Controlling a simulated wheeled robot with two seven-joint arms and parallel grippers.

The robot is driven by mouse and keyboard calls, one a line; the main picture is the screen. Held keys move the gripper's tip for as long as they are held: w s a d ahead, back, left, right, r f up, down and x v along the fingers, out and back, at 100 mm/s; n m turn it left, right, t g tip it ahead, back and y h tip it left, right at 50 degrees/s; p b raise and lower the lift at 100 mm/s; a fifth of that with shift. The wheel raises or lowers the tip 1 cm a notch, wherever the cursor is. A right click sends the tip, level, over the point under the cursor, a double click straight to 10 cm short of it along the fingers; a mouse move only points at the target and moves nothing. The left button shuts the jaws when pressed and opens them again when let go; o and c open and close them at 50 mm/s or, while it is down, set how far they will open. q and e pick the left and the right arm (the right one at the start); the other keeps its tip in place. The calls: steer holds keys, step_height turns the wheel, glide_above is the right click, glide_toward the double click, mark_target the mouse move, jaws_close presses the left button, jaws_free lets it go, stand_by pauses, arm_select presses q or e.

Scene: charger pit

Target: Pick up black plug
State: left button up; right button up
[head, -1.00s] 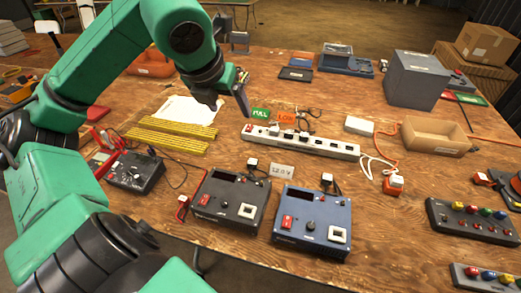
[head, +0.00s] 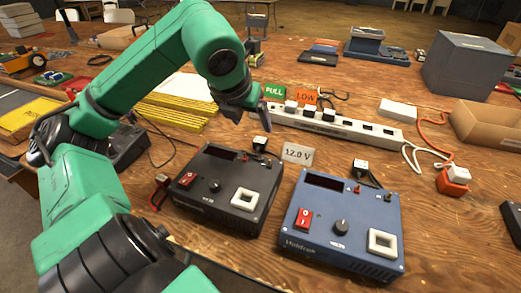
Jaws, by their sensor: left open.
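A power strip (head: 372,134) lies across the table behind two chargers, with white and dark plugs in its left part; one dark plug (head: 329,115) stands there. A small black plug with a pale face (head: 261,144) is behind the black charger (head: 225,205). A similar one (head: 361,168) is behind the blue charger (head: 345,245). My left gripper (head: 262,117) is open and points down near the left end of the strip, above and behind the black charger's plug. It seems to hold nothing. Its fingertips are dark and partly overlap the strip's end. My right gripper is out of view.
A green FULL tag (head: 273,91) and an orange LOW tag (head: 305,96) stand behind the strip. A "12.0 V" card (head: 297,153) stands between the chargers.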

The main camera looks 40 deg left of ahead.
mark_target(260, 140)
arm_select(q)
steer(key=x, duration=0.8)
steer(key=shift+w+a+p, duration=0.1)
steer(key=shift+p, duration=0.25)
steer(key=p+x, duration=0.2)
steer(key=x, duration=0.1)
steer(key=shift+w, duration=0.15)
steer(key=shift+f, duration=0.4)
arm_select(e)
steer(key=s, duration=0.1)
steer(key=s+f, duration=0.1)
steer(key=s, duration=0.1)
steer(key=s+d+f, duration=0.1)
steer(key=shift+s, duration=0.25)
arm_select(q)
jaws_close()
